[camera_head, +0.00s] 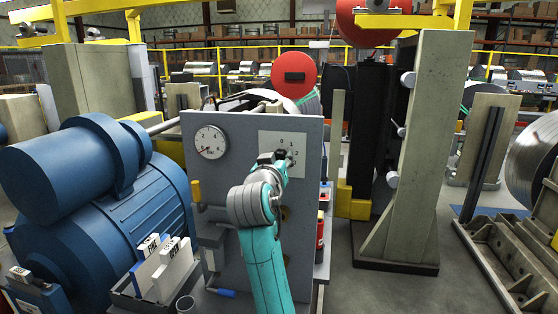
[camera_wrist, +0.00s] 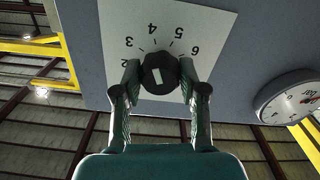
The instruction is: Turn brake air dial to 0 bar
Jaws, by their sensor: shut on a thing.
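The brake air dial is a dark round knob (camera_wrist: 160,74) with a small white mark. It sits on a white scale plate (camera_wrist: 205,25) with printed numbers; 2 to 6 can be read in the wrist view. My gripper (camera_wrist: 158,78) has one finger on each side of the knob and is shut on it. Which number the mark points to is not clear. In the head view, the white plate (camera_head: 268,141) shows 0, 1 and 2 on the grey panel, and my gripper (camera_head: 279,160) hides most of the knob.
A round pressure gauge (camera_head: 211,142) is on the panel (camera_head: 240,128) left of the plate; it also shows in the wrist view (camera_wrist: 290,97). A yellow-topped lever (camera_head: 197,192) is below it.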

